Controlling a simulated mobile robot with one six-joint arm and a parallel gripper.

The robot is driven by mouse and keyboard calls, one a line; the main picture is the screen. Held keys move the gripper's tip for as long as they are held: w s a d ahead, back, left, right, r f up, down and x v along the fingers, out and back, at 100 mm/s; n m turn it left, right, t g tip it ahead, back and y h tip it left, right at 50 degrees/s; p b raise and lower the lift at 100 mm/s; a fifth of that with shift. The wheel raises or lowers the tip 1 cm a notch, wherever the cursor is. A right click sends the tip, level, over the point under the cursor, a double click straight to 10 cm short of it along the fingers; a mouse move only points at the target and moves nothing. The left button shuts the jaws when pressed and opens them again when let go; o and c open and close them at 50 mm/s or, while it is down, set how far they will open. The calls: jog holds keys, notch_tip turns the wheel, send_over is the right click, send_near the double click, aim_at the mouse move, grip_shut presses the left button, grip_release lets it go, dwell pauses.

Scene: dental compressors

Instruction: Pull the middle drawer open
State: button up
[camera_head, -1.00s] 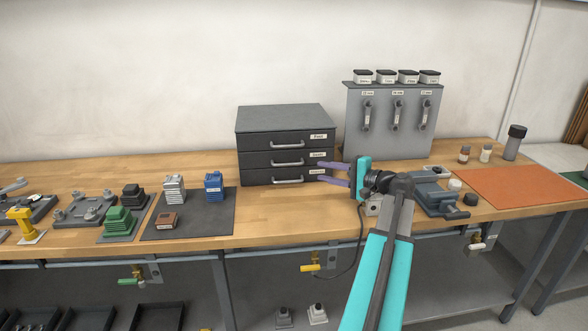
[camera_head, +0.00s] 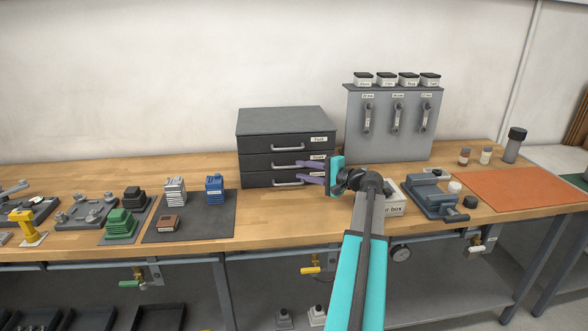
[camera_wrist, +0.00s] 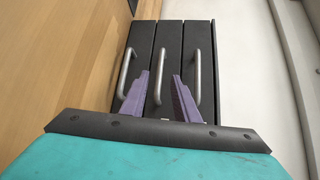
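A dark grey three-drawer cabinet (camera_head: 285,122) stands on the bench against the wall, with all drawers shut. The middle drawer has a curved metal handle (camera_head: 287,164), which also shows upright in the wrist view (camera_wrist: 158,75). My gripper (camera_head: 311,171) reaches in from the right, in front of the drawer fronts. In the wrist view its two purple fingers (camera_wrist: 161,78) are open and apart, one on each side of the middle handle. I see no contact with it. The bottom handle (camera_wrist: 125,74) lies left of the fingers and the top handle (camera_wrist: 197,78) right.
A grey panel with several hooked pieces (camera_head: 390,120) stands right of the cabinet. A lettered box (camera_head: 393,207) and a grey vise (camera_head: 430,198) sit right of my arm. A dark mat (camera_head: 190,225) with small blocks lies left. Bench in front of the cabinet is clear.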

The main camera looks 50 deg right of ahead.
aim_at(290, 167)
jog(key=shift+w+a+f, duration=0.1)
jog(key=shift+w+f, duration=0.1)
jog(key=shift+w, duration=0.95)
jog(key=shift+w+a+f, duration=0.1)
jog(key=shift+w+f, duration=0.05)
jog(key=shift+w, duration=1)
